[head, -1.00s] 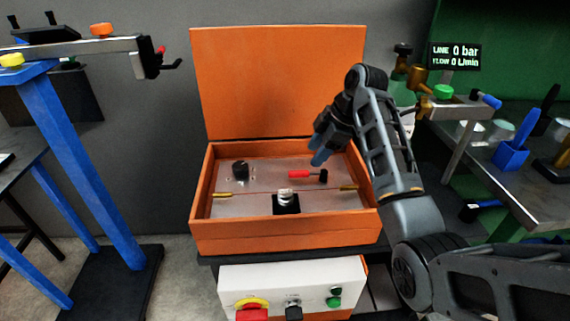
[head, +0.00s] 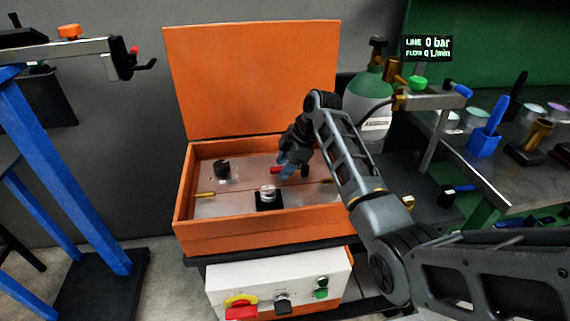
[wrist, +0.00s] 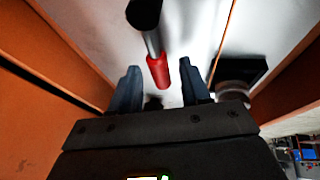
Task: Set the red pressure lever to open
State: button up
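The red pressure lever (wrist: 160,72) has a red grip on a metal rod from a black hub (wrist: 144,13). It lies over the grey panel (head: 228,204) of the open orange case. In the head view the red lever (head: 275,170) shows only partly, behind my fingers. My gripper (head: 286,168) is low inside the case, at the lever. In the wrist view my gripper (wrist: 162,84) is open, with one blue-grey finger on each side of the red grip's end. I see gaps between the grip and both fingers.
The case's walls (head: 240,230) and raised lid (head: 255,80) surround the panel. A black knob (head: 222,168), a silver cylinder on a black block (head: 268,204) and a brass fitting (head: 204,194) stand on it.

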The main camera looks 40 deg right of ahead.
grip_shut()
jog(key=shift+w, duration=0.1)
dwell(0.5)
